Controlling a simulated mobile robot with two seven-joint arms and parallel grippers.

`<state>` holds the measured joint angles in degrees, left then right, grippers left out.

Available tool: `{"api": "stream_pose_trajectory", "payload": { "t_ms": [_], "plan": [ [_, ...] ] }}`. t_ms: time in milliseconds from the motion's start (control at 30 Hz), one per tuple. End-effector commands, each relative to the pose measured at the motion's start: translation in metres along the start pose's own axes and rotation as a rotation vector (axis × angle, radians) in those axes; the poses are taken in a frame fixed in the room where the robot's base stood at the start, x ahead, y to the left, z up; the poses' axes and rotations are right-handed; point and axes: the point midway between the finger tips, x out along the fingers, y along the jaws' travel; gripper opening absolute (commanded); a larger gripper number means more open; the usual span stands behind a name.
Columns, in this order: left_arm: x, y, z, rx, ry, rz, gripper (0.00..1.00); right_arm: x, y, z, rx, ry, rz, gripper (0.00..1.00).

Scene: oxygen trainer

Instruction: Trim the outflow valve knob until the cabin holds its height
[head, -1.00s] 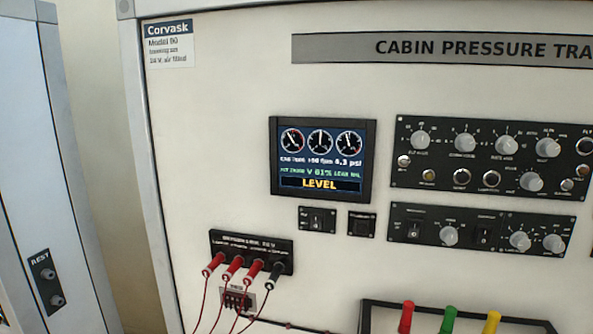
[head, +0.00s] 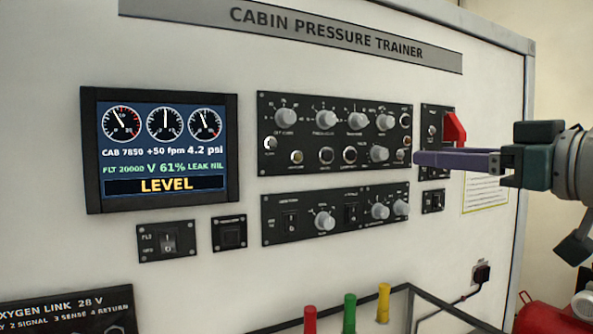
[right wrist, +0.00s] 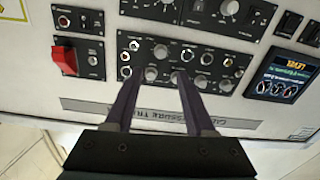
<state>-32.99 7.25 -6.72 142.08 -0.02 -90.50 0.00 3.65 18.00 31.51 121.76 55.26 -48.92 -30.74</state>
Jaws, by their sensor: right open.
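The outflow valve knob looks to be the grey knob (head: 379,153) in the lower row of the upper black panel; its small label is blurred. It also shows in the right wrist view (right wrist: 160,51), upside down. My right gripper (head: 415,158) comes in from the right, fingertips just right of that knob and apart from it. In the right wrist view my right gripper (right wrist: 158,76) is open and empty, the knob between and beyond its tips. The display (head: 165,150) reads CAB 7850, +50 fpm, 4.2 psi, V 61%, LEVEL. My left gripper is out of view.
Other knobs (head: 326,118) crowd the panel. A red guarded switch (head: 455,128) sits close above my right fingers. A lower switch panel (head: 335,213) is below. Red, green (head: 349,312) and yellow posts rise at the bottom.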

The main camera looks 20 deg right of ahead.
Motion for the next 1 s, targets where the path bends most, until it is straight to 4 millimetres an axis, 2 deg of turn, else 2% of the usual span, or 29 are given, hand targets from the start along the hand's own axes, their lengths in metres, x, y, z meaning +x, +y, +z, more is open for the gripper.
{"api": "stream_pose_trajectory", "payload": {
  "t_ms": [33, 200, 500, 700, 967, 1000],
  "plan": [
    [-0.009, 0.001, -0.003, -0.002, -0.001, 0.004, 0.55, 0.007, 0.0, -0.006, 0.005, -0.001, -0.002, 0.55],
    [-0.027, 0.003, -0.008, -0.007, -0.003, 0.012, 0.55, 0.038, -0.002, -0.007, 0.007, -0.004, -0.004, 0.55],
    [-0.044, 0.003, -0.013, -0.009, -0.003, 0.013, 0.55, 0.08, -0.002, -0.002, 0.003, -0.007, -0.005, 0.55],
    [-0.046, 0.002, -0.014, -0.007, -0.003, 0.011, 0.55, 0.09, -0.003, 0.001, 0.002, -0.009, -0.005, 0.55],
    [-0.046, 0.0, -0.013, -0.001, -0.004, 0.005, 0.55, 0.091, -0.003, 0.001, 0.001, -0.009, -0.005, 0.55],
    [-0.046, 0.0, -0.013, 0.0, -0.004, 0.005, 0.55, 0.091, -0.003, 0.001, 0.001, -0.009, -0.005, 0.51]
  ]
}}
